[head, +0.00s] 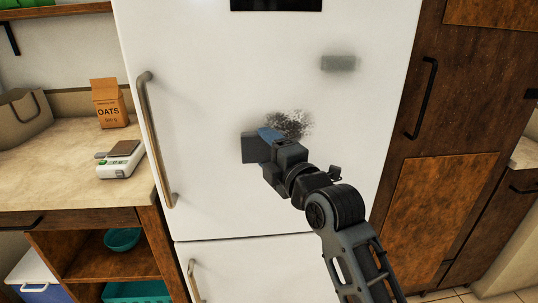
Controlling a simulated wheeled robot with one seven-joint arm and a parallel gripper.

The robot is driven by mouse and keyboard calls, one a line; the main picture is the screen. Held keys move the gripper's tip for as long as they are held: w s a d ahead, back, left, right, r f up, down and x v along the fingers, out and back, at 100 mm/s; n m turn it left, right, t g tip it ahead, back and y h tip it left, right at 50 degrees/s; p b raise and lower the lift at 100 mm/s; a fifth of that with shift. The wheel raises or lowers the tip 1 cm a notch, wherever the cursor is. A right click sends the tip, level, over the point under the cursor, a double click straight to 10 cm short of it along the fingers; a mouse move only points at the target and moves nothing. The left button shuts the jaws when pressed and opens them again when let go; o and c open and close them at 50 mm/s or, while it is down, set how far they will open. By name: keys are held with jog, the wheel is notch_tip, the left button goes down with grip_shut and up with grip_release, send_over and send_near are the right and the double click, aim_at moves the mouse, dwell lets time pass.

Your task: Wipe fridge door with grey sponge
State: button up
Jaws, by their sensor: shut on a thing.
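The white fridge door (215,95) fills the middle of the head view, with a long metal handle (157,140) on its left side. A dark speckled smudge (291,122) marks the door near its middle. My gripper (268,144) is shut on the grey sponge (250,150), a dark grey block at the left of the fingers. The sponge is at the door, just left of and below the smudge; I cannot tell if it touches the surface. The gripper hides part of the sponge. A blurred grey patch (338,63) shows higher on the door, to the right.
A dark wooden cabinet (440,190) with a black handle stands right of the fridge. On the left counter (60,185) are an oats box (109,103) and a white scale (121,160). A lower fridge door (255,270) has its own handle.

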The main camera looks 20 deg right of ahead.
aim_at(311, 137)
jog(key=shift+w+d+b, duration=0.3)
jog(key=shift+w+b, duration=0.15)
jog(key=shift+w, duration=0.45)
dwell(0.8)
jog(key=shift+s+d+b, duration=0.65)
jog(key=shift+d+b, duration=0.55)
jog(key=shift+d, duration=0.7)
jog(key=shift+s+d+b, duration=0.6)
jog(key=shift+d+b, duration=0.55)
jog(key=shift+d, duration=0.7)
jog(key=shift+s+d+b, duration=0.65)
jog(key=shift+d+b, duration=0.55)
jog(key=shift+d, duration=0.7)
jog(key=shift+w+f, duration=0.1)
jog(key=shift+b, duration=0.35)
